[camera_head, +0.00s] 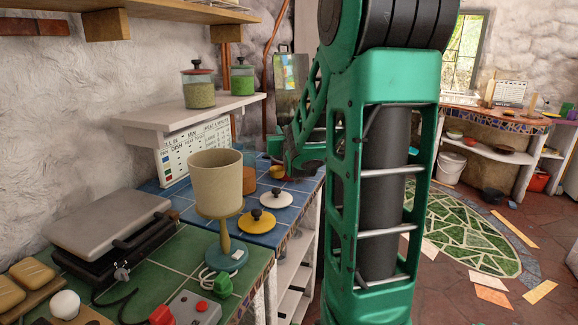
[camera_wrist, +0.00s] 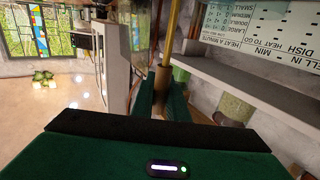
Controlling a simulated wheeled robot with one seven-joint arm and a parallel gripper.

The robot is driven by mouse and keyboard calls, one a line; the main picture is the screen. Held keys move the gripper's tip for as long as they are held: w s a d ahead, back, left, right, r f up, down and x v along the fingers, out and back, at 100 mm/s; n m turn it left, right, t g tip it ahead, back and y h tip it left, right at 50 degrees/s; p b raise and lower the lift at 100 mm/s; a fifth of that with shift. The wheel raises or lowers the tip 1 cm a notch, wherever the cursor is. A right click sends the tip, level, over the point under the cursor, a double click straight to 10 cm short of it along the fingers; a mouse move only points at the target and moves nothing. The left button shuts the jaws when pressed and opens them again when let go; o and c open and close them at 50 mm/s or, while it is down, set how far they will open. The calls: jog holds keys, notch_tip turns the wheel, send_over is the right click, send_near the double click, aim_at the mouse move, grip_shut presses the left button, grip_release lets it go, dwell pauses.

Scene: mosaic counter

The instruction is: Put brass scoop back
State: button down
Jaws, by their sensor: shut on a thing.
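The brass scoop shows in the wrist view as a brass rod (camera_wrist: 173,40) running from the top edge down between the green fingers of my gripper (camera_wrist: 161,98). My gripper is shut on it. In the head view my green arm reaches down over the far end of the blue-tiled counter (camera_head: 174,210), and much of my gripper is hidden by the arm.
A white lid (camera_head: 275,198) and a yellow lid (camera_head: 257,221) lie on the blue tiles. A white shelf (camera_head: 185,112) holds jars (camera_head: 198,92) above a lettered board (camera_head: 180,160). A grey hinged appliance (camera_head: 108,225) stands left.

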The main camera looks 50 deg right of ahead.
jog(key=w+d+f, duration=0.2)
jog(key=d+f, duration=0.7)
jog(key=shift+w+f, duration=0.2)
jog(key=shift+w, duration=0.05)
jog(key=c, duration=1.7)
grip_release()
jog(key=shift+f, duration=0.1)
jog(key=shift+c, duration=0.2)
